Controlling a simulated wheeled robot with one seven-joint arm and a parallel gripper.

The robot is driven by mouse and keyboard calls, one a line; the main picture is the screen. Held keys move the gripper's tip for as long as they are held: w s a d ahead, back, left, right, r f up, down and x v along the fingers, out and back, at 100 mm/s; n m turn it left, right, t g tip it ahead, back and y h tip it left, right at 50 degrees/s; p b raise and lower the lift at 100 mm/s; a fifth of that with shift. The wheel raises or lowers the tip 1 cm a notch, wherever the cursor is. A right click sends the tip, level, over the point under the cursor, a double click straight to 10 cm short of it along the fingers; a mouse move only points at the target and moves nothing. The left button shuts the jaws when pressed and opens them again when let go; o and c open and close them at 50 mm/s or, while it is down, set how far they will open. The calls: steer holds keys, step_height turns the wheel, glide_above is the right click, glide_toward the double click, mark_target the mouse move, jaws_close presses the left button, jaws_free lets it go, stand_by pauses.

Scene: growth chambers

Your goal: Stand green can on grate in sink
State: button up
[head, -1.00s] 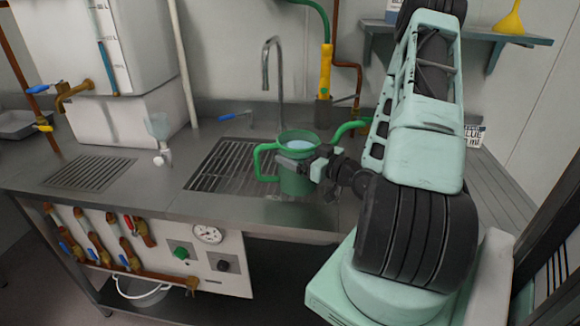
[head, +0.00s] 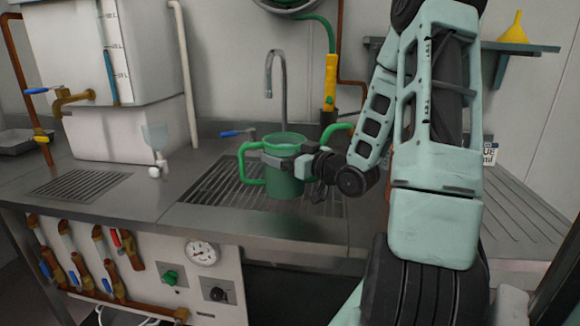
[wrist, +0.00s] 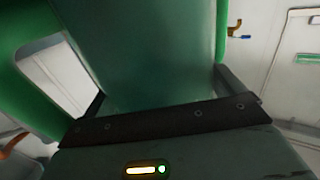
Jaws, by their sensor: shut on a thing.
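The green can (head: 284,178) is upright over the grate (head: 222,187) of the sink in the head view. It has a loop handle on its left and a green spout on its right. My gripper (head: 285,162) is shut around the can's body from the right. In the wrist view the can (wrist: 150,50) fills the middle, close against the dark gripper bar. The can's base appears low over the bars; I cannot tell whether it touches them.
A curved faucet (head: 275,75) rises behind the can, with a blue-handled valve (head: 238,133) beside it. A yellow-handled hose (head: 330,82) hangs on the wall. A second drain grate (head: 80,184) lies further left.

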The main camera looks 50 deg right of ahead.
steer(key=w+f+p, duration=0.1)
steer(key=w+f, duration=0.2)
steer(key=w, duration=0.9)
steer(key=shift+d+f, duration=0.1)
steer(key=shift+f, duration=0.1)
steer(key=o, duration=1.6)
steer(key=shift+s+f, duration=0.1)
steer(key=shift+f, duration=0.1)
steer(key=shift+o, duration=0.5)
steer(key=shift+r, duration=0.1)
steer(key=s, duration=0.7)
steer(key=shift+s+r+b, duration=0.1)
steer(key=shift+s+b, duration=0.2)
steer(key=shift+b, duration=0.1)
